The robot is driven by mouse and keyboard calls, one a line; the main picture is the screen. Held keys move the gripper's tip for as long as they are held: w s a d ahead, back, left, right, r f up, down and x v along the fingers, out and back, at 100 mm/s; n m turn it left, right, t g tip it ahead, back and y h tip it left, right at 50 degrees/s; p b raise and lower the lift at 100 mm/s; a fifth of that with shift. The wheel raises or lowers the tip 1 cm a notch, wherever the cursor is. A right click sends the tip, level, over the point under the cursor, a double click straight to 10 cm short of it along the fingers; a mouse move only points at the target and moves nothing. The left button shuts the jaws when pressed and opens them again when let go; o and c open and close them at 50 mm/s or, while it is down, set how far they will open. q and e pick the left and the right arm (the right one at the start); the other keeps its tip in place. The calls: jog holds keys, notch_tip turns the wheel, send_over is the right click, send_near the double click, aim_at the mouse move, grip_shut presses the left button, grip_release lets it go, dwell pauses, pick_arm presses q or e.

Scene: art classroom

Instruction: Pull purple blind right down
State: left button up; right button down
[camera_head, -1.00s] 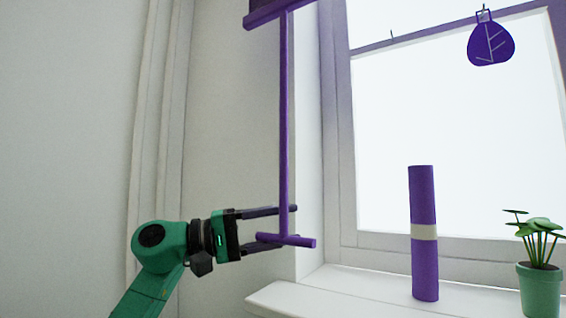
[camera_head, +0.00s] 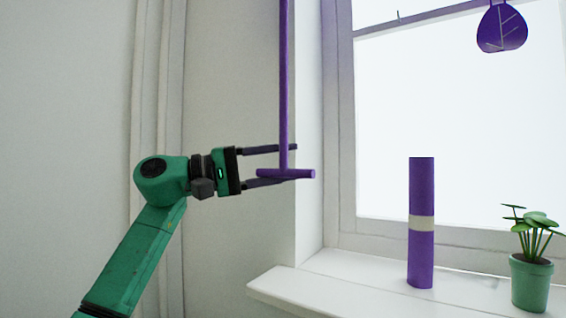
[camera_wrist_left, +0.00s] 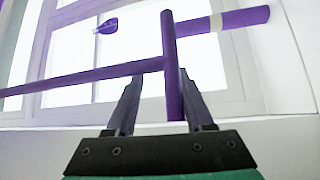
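The purple pull rod (camera_head: 284,85) hangs from above the top edge of the head view and ends in a short purple crossbar (camera_head: 305,173). The blind itself is out of view. My left gripper (camera_head: 295,162) is open, with its two dark fingers apart, one above the other, at the rod's lower end. The crossbar is by the lower finger. In the left wrist view, the crossbar (camera_wrist_left: 170,45) reaches down between the fingers, near the right one, and the rod (camera_wrist_left: 80,79) runs off to the left. Contact is unclear. My right gripper is not in view.
A purple cylinder with a pale band (camera_head: 421,190) and a green potted plant (camera_head: 531,283) stand on the white window sill (camera_head: 340,290). A purple leaf-shaped ornament (camera_head: 502,28) hangs before the window. The wall left of the window is bare.

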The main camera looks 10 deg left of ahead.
pick_arm(q)
jog(key=v, duration=1.6)
jog(key=shift+s+a, duration=0.15)
jog(key=shift+a, duration=0.2)
dwell(0.5)
